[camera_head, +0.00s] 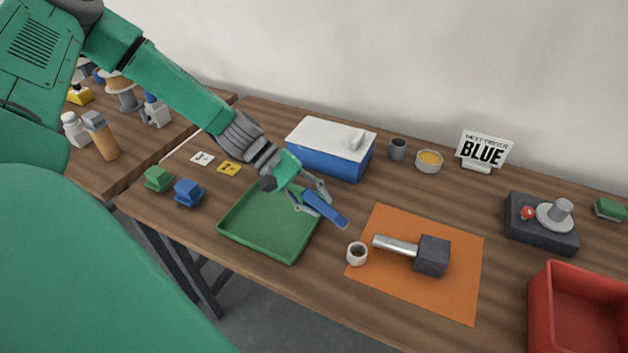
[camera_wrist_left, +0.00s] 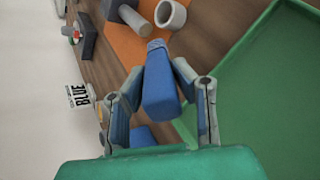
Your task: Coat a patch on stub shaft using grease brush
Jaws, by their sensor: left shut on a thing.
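The stub shaft (camera_head: 397,246) is a bright metal cylinder on a dark block (camera_head: 432,256), lying on an orange mat (camera_head: 420,290); in the left wrist view its cylinder (camera_wrist_left: 143,12) shows at the top. My left gripper (camera_head: 312,199) is shut on a blue-handled tool, seemingly the grease brush (camera_head: 328,210), above the right part of the green tray. In the left wrist view the blue brush (camera_wrist_left: 160,85) sits between the fingers, its far end toward the mat. A round tin (camera_head: 429,159) with yellow contents, perhaps grease, stands at the back. My right gripper is not seen.
A white ring (camera_head: 357,254) stands at the mat's left edge. The green tray (camera_head: 262,250) looks empty. A blue box with white lid (camera_head: 328,160), a grey cup (camera_head: 397,149) and a BLUE sign (camera_head: 482,151) stand behind. A dark fixture (camera_head: 525,236) and red bin (camera_head: 545,315) are right.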

